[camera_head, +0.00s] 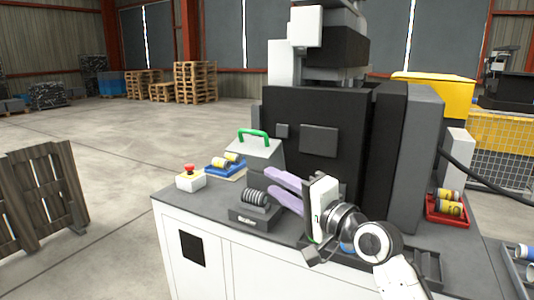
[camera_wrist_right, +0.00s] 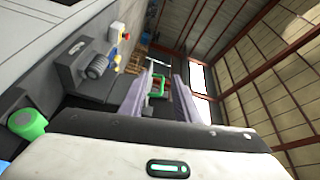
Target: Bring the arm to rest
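My right arm comes in from the lower right in the head view. Its gripper (camera_head: 268,182) has two pale purple fingers pointing left over the grey worktop (camera_head: 215,203). The fingers stand apart with nothing between them. In the right wrist view the same two fingers (camera_wrist_right: 160,82) are spread, and a green handle (camera_wrist_right: 157,86) shows in the gap, beyond them. In the head view that green handle (camera_head: 254,133) sits on a grey cover, behind and left of the fingertips. My left gripper is in neither view.
A dark block with grey discs (camera_head: 255,198) sits just left of the fingers. A red-buttoned white box (camera_head: 190,178) and blue tray (camera_head: 217,170) are farther left. The black machine (camera_head: 330,115) rises behind the gripper. A red tray (camera_head: 440,222) holds yellow cylinders at right.

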